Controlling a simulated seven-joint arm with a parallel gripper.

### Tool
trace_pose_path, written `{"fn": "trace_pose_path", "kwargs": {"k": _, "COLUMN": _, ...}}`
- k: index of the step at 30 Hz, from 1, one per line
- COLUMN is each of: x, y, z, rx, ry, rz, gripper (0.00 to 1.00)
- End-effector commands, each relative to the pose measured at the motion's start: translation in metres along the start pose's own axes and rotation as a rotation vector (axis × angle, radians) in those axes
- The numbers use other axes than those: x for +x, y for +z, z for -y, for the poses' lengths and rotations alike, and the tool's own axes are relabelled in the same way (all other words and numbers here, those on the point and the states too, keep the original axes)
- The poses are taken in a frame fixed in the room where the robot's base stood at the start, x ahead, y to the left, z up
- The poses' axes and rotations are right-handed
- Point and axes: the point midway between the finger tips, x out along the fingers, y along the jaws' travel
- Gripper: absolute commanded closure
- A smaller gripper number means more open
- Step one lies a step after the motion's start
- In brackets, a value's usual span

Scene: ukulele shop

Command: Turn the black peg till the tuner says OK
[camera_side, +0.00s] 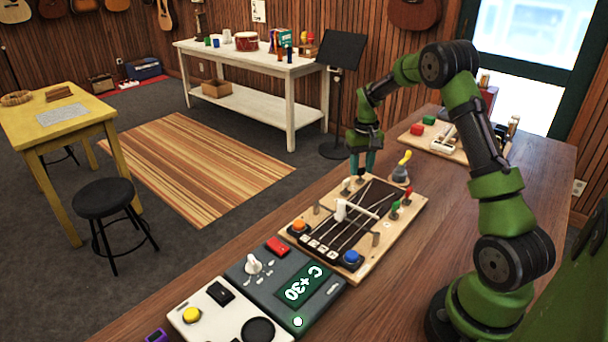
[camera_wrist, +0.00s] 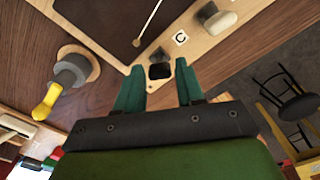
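The black peg (camera_wrist: 160,71) stands at the corner of the wooden string board (camera_side: 375,255), near a label with the letter C. My gripper (camera_wrist: 160,68) is open, its two teal fingers on either side of the black peg with a gap visible on each side. In the side view, my gripper (camera_side: 363,172) points down at the board's far end, and I cannot clearly make out the black peg there. The tuner (camera_side: 240,276) lies at the board's near end, and its green screen (camera_side: 300,287) reads "C +30".
A pale peg (camera_wrist: 215,19) is beside the black one. A grey object with a yellow handle (camera_wrist: 73,72) stands close to the board. Red and green pegs (camera_side: 394,210) line the board's right side. A white pedal box (camera_side: 222,312) is beside the tuner.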

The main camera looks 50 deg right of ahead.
Motion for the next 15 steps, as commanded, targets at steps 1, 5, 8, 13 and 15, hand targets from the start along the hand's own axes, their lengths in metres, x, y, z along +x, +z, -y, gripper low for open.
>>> {"fn": "trace_pose_path", "kwargs": {"k": 1, "x": 0.0, "y": 0.0, "z": 0.0, "rx": -0.001, "ry": 0.0, "rz": 0.0, "gripper": 0.54}}
{"fn": "trace_pose_path", "kwargs": {"k": 5, "x": 0.0, "y": 0.0, "z": 0.0, "rx": -0.001, "ry": 0.0, "rz": 0.0, "gripper": 0.47}}
{"fn": "trace_pose_path", "kwargs": {"k": 8, "x": 0.001, "y": 0.0, "z": 0.0, "rx": -0.001, "ry": 0.0, "rz": 0.001, "gripper": 0.47}}
{"fn": "trace_pose_path", "kwargs": {"k": 13, "x": -0.003, "y": 0.0, "z": 0.0, "rx": -0.001, "ry": 0.001, "rz": -0.001, "gripper": 0.47}}
{"fn": "trace_pose_path", "kwargs": {"k": 15, "x": -0.01, "y": -0.001, "z": 0.0, "rx": -0.001, "ry": 0.0, "rz": -0.002, "gripper": 0.47}}
